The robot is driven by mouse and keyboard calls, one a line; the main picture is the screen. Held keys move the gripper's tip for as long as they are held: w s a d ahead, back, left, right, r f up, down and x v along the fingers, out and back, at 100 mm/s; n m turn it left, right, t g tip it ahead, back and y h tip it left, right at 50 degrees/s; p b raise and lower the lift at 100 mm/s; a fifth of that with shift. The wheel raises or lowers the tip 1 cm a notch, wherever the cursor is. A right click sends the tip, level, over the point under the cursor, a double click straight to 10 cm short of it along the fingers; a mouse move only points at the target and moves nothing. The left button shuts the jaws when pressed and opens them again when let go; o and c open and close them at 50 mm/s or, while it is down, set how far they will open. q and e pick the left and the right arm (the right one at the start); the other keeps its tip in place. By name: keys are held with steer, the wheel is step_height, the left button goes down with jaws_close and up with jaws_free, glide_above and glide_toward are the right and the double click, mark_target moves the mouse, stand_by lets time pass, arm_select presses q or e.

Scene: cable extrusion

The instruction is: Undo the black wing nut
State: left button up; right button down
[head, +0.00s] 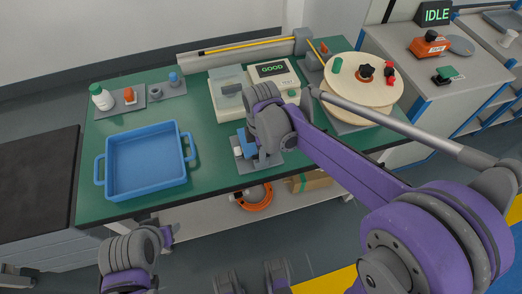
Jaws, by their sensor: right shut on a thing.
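A black wing-shaped nut (366,70) sits at the centre of the pale round spool (350,92) at the table's right end. My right gripper (259,154) is well left of it, low over a grey mat (267,160) at the table's front edge. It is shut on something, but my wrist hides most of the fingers. A blue and white object (241,144) is right at the gripper; I cannot tell whether it is what is held. My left gripper (171,236) is in front of the table, away from everything; its jaws are too small to read.
A blue tray (147,193) stands on the green table's left part. Behind are a white bottle (101,97), small parts, and a device reading GOOD (271,70). A red piece (390,75) and a green piece (337,65) are on the spool. My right forearm crosses before it.

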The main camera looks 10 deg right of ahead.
steer(key=shift+n, duration=0.4)
steer(key=c, duration=0.7)
jaws_free()
step_height(320, 180, up, 11)
steer(key=shift+f+p, duration=0.1)
steer(key=shift+p, duration=0.45)
steer(key=s+d+f+m+t+p, duration=0.1)
steer(key=s+d+m, duration=0.1)
steer(key=s+m, duration=0.3)
steer(key=s+d+f+m+t+p, duration=0.1)
steer(key=s+d+m+t+p, duration=0.1)
steer(key=s+m, duration=0.3)
steer(key=s+d+f+m+t+p, duration=0.1)
steer(key=s+m, duration=0.3)
steer(key=m, duration=0.4)
steer(key=shift+s+d+m+t+p, duration=0.15)
steer(key=shift+s+d+t+p, duration=0.1)
steer(key=shift+d+t, duration=0.15)
steer(key=shift+s+d+m+t+p, duration=0.15)
steer(key=shift+d+t+p, duration=0.15)
steer(key=shift+d, duration=0.15)
